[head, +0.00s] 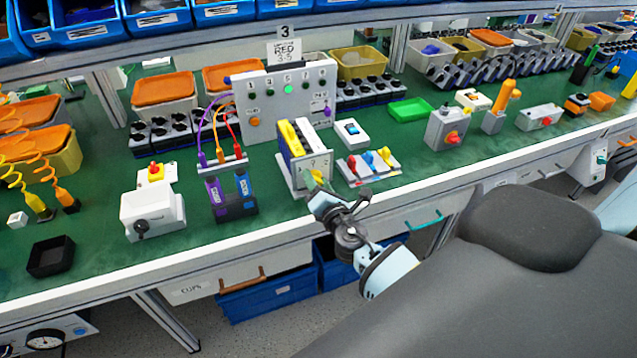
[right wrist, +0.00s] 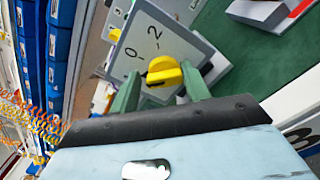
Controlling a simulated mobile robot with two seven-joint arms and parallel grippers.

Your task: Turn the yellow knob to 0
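The yellow knob (right wrist: 165,71) sits on a light plate (right wrist: 148,40) with black marks in the right wrist view. One mark looks like a 2, another like a 0; a dark spot shows at the knob's left end. Which mark the knob points to is unclear. My right gripper (right wrist: 160,82) is open, its green fingers on either side of the knob with some gap; touch cannot be confirmed. My left gripper is not in view.
A panel with red, blue and yellow switches (head: 368,165) stands right of the plate. Blue and purple modules (head: 232,194) and a white box with a dark knob (head: 152,212) stand left. A tall white panel (head: 285,98) is behind.

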